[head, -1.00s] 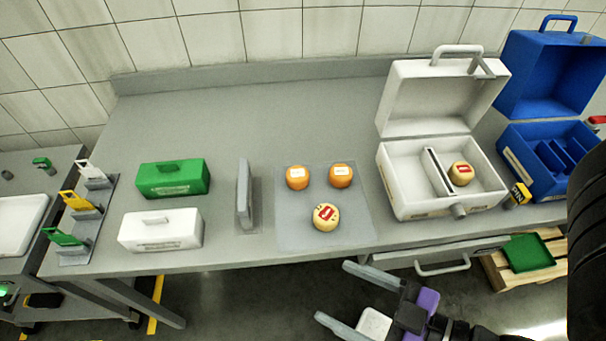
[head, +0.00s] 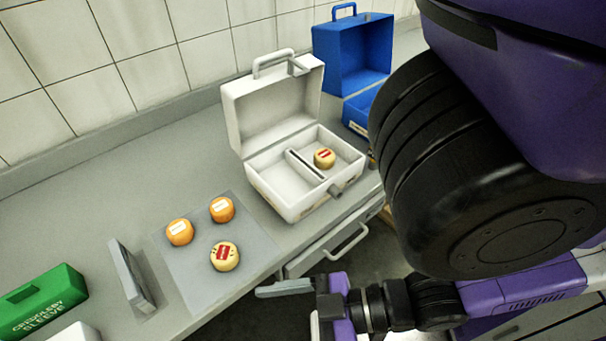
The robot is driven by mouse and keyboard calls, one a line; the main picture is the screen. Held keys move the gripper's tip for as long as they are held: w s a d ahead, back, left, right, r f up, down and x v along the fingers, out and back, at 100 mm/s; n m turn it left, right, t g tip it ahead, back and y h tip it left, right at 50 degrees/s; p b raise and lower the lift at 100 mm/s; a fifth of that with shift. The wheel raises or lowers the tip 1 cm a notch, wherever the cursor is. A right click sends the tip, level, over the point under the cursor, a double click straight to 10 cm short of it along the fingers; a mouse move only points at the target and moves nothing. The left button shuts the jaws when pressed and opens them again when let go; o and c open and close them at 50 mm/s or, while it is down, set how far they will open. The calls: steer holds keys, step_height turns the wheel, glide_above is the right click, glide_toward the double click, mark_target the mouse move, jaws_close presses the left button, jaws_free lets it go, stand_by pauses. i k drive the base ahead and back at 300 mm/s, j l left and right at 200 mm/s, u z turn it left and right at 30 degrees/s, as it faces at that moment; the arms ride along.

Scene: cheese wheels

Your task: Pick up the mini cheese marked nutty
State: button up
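Several mini cheeses are in the head view. Two orange ones with white labels, the left (head: 180,232) and the right (head: 222,210), sit on a grey mat. A pale yellow one with a red label and dark marks (head: 225,256) sits nearer the mat's front. Another pale yellow one with a red label (head: 324,158) lies in the right compartment of the open white case. The label words are too small to read, so I cannot tell which says nutty. My gripper (head: 290,306) is open and empty, low in front of the bench, right of the mat and apart from every cheese.
The white case (head: 262,187) stands open behind the mat (head: 180,270). An open blue case (head: 352,55) is beyond it. A grey upright plate (head: 131,275) and a green box (head: 42,300) stand left. A drawer handle (head: 340,245) juts from the bench front. My arm hides the right side.

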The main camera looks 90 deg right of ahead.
mark_target(180, 232)
steer(key=j+z, duration=0.8)
steer(key=z, duration=0.2)
steer(key=k+j, duration=0.1)
steer(key=j, duration=0.45)
steer(key=j+z, duration=0.15)
steer(key=j, duration=0.4)
steer(key=k+j, duration=0.2)
steer(key=j, duration=0.35)
steer(key=i+z, duration=0.05)
